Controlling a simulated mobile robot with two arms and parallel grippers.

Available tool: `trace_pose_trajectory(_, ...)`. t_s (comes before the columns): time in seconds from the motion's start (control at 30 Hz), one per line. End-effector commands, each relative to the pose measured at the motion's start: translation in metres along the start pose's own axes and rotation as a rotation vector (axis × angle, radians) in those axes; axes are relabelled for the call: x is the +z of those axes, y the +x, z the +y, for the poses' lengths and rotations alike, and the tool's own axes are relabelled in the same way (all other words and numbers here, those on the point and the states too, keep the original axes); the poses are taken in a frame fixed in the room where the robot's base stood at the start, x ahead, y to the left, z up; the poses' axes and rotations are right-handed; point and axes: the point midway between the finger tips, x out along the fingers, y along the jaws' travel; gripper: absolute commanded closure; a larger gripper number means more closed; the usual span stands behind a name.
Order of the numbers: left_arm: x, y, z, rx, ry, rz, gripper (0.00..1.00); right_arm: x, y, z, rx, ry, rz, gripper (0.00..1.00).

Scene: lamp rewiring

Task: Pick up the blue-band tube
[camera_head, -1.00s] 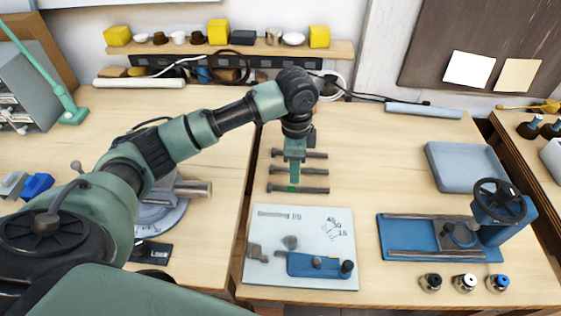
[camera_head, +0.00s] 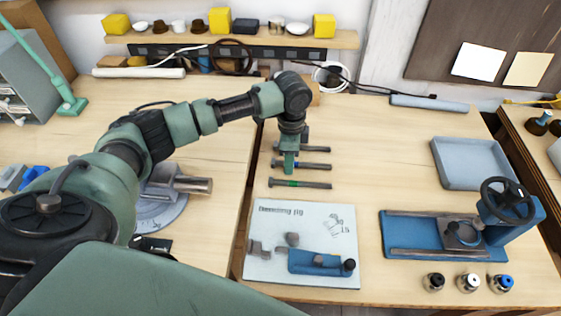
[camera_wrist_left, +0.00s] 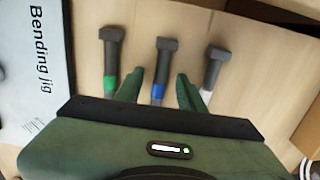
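Three grey tubes with square heads lie side by side on the table. The blue-band tube (camera_head: 317,166) is the middle one; in the left wrist view (camera_wrist_left: 161,66) it points down the picture between my fingers. The green-band tube (camera_head: 310,185) lies in front of it, at left in the wrist view (camera_wrist_left: 111,60). A white-band tube (camera_wrist_left: 213,68) lies on the other side. My left gripper (camera_head: 289,170) points down at the blue-band tube. Its fingers are open, one on each side of the blue band, with gaps showing. My right gripper is not in view.
A white bending-jig board (camera_head: 262,272) with a blue jig (camera_head: 315,263) lies in front of the tubes. A blue press (camera_head: 440,250), a grey tray (camera_head: 470,165) and several small fittings stand to the right. Bare table lies right of the tubes.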

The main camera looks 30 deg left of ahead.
Motion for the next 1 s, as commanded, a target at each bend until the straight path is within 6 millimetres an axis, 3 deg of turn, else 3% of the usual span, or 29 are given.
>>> trace_pose_trajectory(0.07,0.000,0.000,0.000,0.000,0.000,0.000,0.61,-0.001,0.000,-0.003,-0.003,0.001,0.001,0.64)
trace_pose_trajectory(0.1,0.000,0.000,0.000,0.000,0.000,0.000,0.66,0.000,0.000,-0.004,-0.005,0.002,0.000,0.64)
trace_pose_trajectory(0.23,0.000,0.000,0.000,0.000,0.000,0.000,1.00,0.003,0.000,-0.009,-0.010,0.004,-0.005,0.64)
trace_pose_trajectory(0.73,-0.001,-0.007,0.000,-0.001,0.000,0.003,1.00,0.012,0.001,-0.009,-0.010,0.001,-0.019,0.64)
trace_pose_trajectory(0.87,-0.001,-0.020,-0.001,-0.003,0.000,0.004,1.00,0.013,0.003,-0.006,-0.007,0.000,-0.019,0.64)
trace_pose_trajectory(1.0,-0.001,-0.047,-0.001,-0.004,0.001,0.005,1.00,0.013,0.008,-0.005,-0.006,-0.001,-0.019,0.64)
